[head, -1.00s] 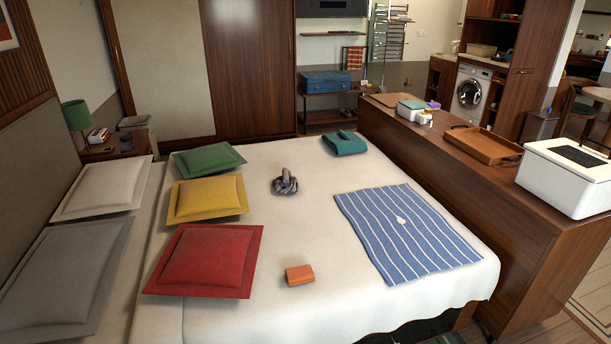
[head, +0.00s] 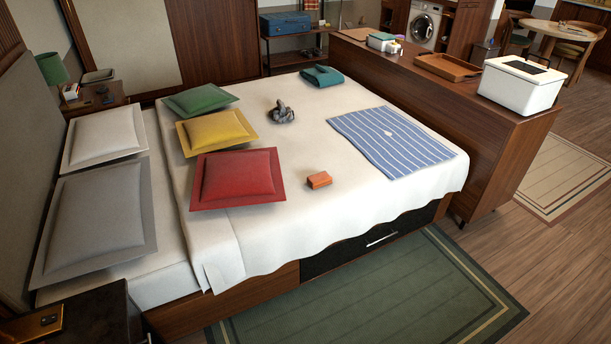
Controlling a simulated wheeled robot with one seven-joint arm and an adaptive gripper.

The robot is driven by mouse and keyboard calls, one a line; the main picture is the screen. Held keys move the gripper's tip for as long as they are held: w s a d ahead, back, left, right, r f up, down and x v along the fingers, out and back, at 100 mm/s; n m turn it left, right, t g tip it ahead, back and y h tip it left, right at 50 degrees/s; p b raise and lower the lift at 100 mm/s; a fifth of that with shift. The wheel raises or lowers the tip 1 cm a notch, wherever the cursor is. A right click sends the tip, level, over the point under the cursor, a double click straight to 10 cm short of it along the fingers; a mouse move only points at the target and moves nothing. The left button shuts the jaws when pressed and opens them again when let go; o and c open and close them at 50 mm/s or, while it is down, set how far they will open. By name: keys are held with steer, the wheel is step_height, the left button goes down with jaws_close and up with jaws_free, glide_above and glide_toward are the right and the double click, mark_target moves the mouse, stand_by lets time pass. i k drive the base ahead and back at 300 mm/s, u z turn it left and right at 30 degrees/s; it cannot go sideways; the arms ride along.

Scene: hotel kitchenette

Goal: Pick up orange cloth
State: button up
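A small folded orange cloth (head: 319,180) lies on the white bed cover, near the bed's front edge. It is to the right of the red cushion (head: 237,178) and to the left of the blue striped cloth (head: 391,141). It lies apart from both, and nothing covers it. My gripper is not in view.
The bed (head: 290,225) has grey, white, green and yellow cushions on its left side. A dark grey bundle (head: 281,112) and a folded teal cloth (head: 322,76) lie farther back. A wooden counter (head: 480,135) borders the right. A green rug (head: 390,295) covers open floor in front.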

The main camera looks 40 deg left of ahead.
mark_target(322, 178)
steer(key=u, duration=1.35)
